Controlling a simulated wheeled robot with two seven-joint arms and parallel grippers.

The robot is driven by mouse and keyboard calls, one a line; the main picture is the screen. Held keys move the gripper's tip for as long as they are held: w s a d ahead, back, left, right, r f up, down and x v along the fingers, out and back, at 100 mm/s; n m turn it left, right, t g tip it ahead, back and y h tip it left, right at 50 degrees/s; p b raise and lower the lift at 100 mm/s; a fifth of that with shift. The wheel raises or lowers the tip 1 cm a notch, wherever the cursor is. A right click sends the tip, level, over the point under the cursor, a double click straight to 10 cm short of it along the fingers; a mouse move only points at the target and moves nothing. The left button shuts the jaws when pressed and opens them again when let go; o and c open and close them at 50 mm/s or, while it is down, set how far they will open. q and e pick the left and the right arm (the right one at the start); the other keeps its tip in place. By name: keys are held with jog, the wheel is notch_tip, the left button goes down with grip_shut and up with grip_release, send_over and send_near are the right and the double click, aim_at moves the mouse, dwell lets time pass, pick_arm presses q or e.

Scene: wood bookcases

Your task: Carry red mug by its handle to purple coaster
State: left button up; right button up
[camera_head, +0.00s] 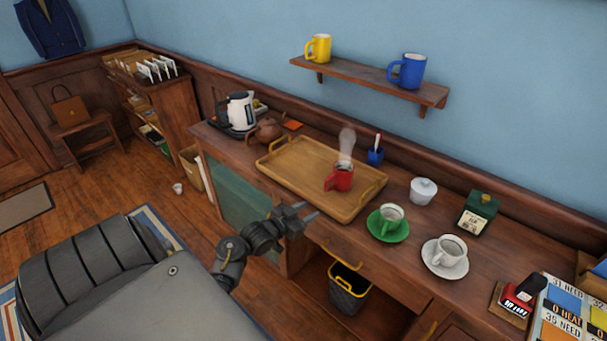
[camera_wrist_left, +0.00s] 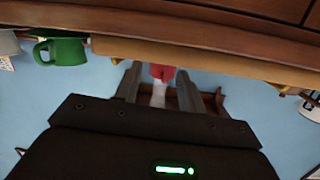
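The red mug (camera_head: 342,178) stands upright on the wooden tray (camera_head: 275,175), with pale steam above it and its handle toward the lower left. My left gripper (camera_head: 309,212) is open and empty in front of the counter edge, apart from the mug. I see no purple coaster in either view. My right gripper is not in view.
A green cup on a green saucer (camera_head: 401,234) and a white cup on a saucer (camera_head: 435,268) stand right of the tray. A blue pen cup (camera_head: 375,156) stands behind. An orange square (camera_head: 292,125) lies near the wall.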

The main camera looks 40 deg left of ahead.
aim_at(325, 188)
pick_arm(q)
jog(key=w+b, duration=0.1)
jog(key=w, duration=0.1)
jog(key=w+a+r+t+b, duration=0.1)
jog(key=w, duration=0.2)
jog(key=w+r+t+b, duration=0.1)
jog(key=w, duration=0.2)
jog(key=shift+w+a+n+b, duration=0.15)
jog(key=shift+a+n+b, duration=0.1)
jog(key=shift+n+b, duration=0.15)
jog(key=shift+w+r+b, duration=0.15)
jog(key=shift+w+b, duration=0.3)
jog(key=shift+w, duration=0.8)
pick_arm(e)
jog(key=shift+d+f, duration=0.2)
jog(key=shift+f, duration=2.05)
pick_arm(q)
jog(key=c, duration=0.7)
grip_shut()
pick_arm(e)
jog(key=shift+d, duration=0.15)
